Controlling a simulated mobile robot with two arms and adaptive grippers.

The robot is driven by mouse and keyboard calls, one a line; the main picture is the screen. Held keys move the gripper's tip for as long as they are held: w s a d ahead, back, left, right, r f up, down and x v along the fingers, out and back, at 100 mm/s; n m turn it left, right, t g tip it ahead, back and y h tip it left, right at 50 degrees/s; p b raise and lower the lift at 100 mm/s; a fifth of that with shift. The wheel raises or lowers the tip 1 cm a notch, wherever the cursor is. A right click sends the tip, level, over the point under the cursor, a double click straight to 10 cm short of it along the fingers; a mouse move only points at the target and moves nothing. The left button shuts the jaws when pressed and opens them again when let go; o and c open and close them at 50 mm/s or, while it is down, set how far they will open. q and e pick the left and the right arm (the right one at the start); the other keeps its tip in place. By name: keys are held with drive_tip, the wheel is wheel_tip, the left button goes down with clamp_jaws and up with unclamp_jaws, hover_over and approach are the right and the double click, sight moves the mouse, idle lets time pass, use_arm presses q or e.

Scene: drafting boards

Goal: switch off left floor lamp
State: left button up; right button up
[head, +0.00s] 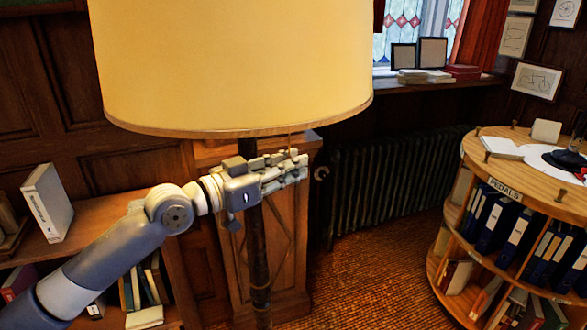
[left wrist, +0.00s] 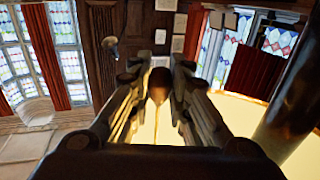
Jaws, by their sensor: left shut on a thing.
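The floor lamp has a large, glowing yellow shade (head: 235,65) and a dark upright pole (head: 258,270) in the head view. My left gripper (head: 297,165) is just under the shade's lower rim, in front of the pole. A thin pull cord (head: 290,142) hangs from the shade to the fingers. In the left wrist view, a brown pull knob (left wrist: 158,85) sits between the fingers of my left gripper (left wrist: 158,72), which is shut on it. The knob is hidden by the fingers in the head view. My right gripper is out of view.
A round wooden bookcase (head: 520,150) with binders stands at the right. A dark radiator (head: 395,185) runs along the back wall under the window sill. A low bookshelf (head: 95,225) is at the left.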

use_arm(q)
drive_tip(key=shift+f, duration=0.1)
drive_tip(key=shift+f+b, duration=0.85)
drive_tip(key=shift+b, duration=0.05)
drive_tip(key=o, duration=0.9)
drive_tip(key=shift+r, duration=0.15)
drive_tip(key=b+v, duration=0.3)
drive_tip(key=v, duration=0.5)
